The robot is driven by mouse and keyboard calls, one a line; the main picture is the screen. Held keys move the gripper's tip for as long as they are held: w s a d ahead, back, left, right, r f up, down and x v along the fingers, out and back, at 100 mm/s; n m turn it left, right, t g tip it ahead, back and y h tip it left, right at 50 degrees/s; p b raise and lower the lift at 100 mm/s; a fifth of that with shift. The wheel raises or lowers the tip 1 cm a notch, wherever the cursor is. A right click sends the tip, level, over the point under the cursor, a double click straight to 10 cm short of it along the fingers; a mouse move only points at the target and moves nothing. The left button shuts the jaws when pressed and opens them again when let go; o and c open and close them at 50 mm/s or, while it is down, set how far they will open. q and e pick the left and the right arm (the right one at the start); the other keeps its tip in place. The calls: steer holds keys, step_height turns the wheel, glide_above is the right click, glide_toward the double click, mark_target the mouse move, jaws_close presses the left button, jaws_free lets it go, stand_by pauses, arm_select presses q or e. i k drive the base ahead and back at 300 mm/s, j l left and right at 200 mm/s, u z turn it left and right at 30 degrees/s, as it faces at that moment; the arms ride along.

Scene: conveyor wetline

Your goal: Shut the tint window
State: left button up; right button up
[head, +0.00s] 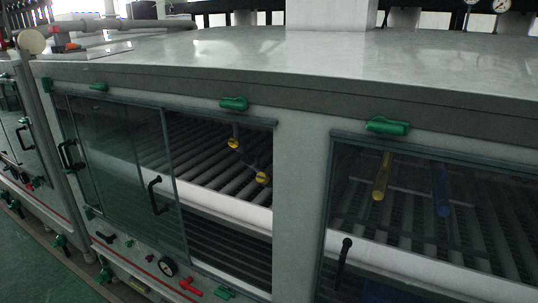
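In the middle window, a glass pane (125,165) with a black handle (154,195) stands to the left. The gap (225,215) to its right looks open, with rollers and yellow-capped fittings showing clearly inside. The right window (440,215) looks covered by darker glass, with a black handle (342,262) near its left edge; its right end is outside the picture. Neither of my grippers is in view.
Green clamps (388,125) sit along the top frames. The grey machine top (220,55) carries a column. Green floor (40,265) is free at the lower left.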

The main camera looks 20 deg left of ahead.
mark_target(110, 213)
steer(key=u, duration=1.75)
